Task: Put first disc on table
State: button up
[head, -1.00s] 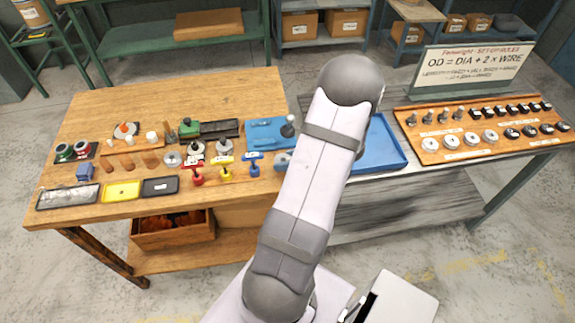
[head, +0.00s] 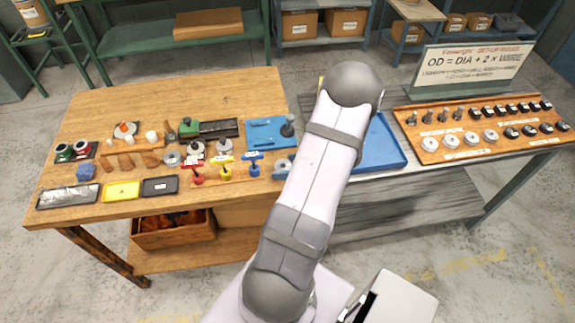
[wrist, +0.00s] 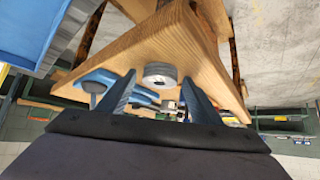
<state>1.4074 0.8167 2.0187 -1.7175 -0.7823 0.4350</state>
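A grey metal disc (wrist: 160,75) lies on the wooden table near its edge in the wrist view. My gripper (wrist: 159,77) is open, with its two blue-grey fingertips on either side of the disc and gaps showing between them and it. A disc by the blue mat also shows in the head view (head: 281,167), partly beside my arm, which hides my gripper there. The wooden table (head: 100,115) shows at left. Several silver discs (head: 430,143) sit on the wooden rack at right; I cannot tell which disc is the first.
A blue mat (head: 262,127) with blue tools lies left of my arm, and a blue tray (head: 385,150) lies right of it. Red, yellow and blue handled pieces (head: 226,170) stand near the table's front. The back left of the table is clear.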

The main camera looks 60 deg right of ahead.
jog(key=shift+r, duration=0.15)
jog(key=shift+s+r, duration=0.15)
jog(key=shift+r, duration=0.05)
jog(key=b+v, duration=0.1)
jog(key=v, duration=1)
jog(key=shift+s+r, duration=0.2)
jog(key=shift+w, duration=0.1)
